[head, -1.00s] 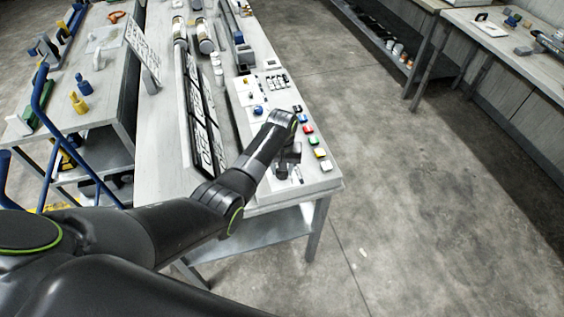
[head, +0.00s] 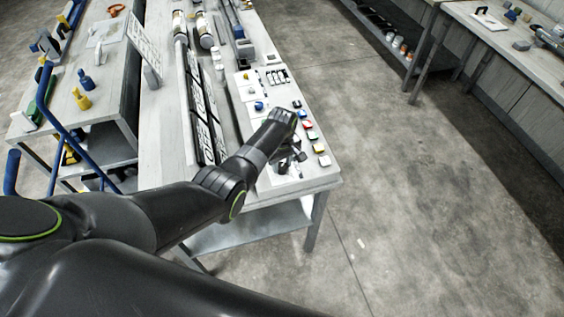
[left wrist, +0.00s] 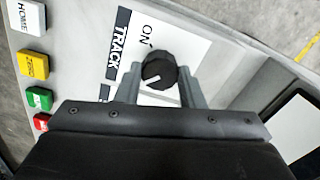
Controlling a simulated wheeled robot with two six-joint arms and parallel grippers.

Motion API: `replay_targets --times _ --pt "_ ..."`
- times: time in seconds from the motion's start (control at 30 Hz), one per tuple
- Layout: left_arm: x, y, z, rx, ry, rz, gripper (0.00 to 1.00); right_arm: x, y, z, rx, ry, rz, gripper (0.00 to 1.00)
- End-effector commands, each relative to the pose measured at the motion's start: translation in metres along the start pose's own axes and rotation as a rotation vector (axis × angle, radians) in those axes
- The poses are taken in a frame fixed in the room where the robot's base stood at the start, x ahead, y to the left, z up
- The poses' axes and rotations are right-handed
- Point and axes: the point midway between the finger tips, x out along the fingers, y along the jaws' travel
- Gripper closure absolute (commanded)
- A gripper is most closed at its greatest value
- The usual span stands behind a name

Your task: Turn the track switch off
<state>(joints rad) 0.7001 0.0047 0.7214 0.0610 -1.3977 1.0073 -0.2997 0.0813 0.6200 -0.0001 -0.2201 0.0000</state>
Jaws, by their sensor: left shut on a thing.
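The track switch is a round black knob (left wrist: 158,71) with a white pointer line, on a white panel plate marked TRACK and ON in the left wrist view. The pointer line slants to the lower left in that view, and ON is printed above the knob. My left gripper (left wrist: 157,82) has one finger on each side of the knob and is shut on it. In the head view the left gripper (head: 287,164) is over the near end of the control panel (head: 246,92), and the arm hides the knob there. My right gripper is not in view.
A column of coloured buttons runs beside the switch, including yellow (left wrist: 34,65), green (left wrist: 39,98) and red (left wrist: 41,122) ones. Long black-and-white lettered strips (head: 203,120) lie left of the panel. Open floor (head: 430,200) is to the right of the bench.

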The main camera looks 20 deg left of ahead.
Motion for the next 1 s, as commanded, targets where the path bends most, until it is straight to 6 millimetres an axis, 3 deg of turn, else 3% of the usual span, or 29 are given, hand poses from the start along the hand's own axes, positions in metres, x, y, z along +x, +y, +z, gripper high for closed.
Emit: replay_targets --times 0.43,0.47,0.6,1.0 --pt "-0.0009 0.0007 -0.0008 -0.013 0.002 0.002 0.88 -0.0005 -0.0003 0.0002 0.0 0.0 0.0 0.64" --pt "-0.0009 0.0007 -0.0007 -0.013 0.002 0.002 0.64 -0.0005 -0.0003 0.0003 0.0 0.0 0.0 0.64" --pt "-0.0007 0.0005 -0.0006 -0.012 0.002 0.002 0.45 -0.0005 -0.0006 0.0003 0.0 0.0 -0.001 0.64" --pt "-0.0041 0.0003 -0.0004 -0.011 0.001 0.001 0.43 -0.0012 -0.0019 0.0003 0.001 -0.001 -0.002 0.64"
